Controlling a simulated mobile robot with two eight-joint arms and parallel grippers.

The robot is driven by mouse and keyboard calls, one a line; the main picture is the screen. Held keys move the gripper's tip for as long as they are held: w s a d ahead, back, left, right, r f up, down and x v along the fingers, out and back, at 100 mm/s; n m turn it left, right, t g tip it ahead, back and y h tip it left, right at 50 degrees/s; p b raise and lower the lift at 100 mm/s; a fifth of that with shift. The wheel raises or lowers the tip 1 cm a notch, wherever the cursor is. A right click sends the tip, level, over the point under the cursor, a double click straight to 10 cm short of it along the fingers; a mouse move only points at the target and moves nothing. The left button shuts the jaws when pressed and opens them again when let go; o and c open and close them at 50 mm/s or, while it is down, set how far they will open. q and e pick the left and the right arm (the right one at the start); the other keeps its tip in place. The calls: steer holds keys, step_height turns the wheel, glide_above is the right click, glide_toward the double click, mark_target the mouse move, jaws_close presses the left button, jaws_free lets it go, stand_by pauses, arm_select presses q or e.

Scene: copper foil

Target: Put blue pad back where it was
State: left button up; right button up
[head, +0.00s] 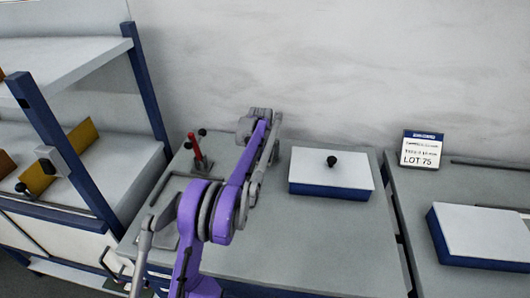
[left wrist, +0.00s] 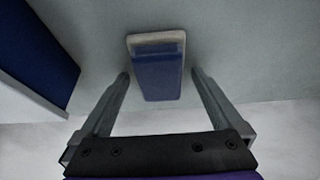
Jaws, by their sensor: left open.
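The blue pad (left wrist: 158,76), a small blue block with a pale strip along one end, is in the left wrist view. It lies on the grey surface, between and just beyond my left gripper's fingers. My left gripper (left wrist: 161,75) is open, with a gap visible between each finger and the pad. In the head view my left gripper (head: 258,118) is at the back of the middle table, near the wall. I cannot make out the pad there; the gripper and arm likely cover it. My right gripper is not in view.
A blue box with a white lid and black knob (head: 331,172) stands right of the gripper. A red-handled stand (head: 197,154) is to its left. A shelf rack (head: 58,136) is at the far left. A sign (head: 421,150) and another white-topped box (head: 485,235) are on the right table.

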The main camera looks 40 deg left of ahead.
arm_select(q)
steer(key=v, duration=1.2)
stand_by(1.3)
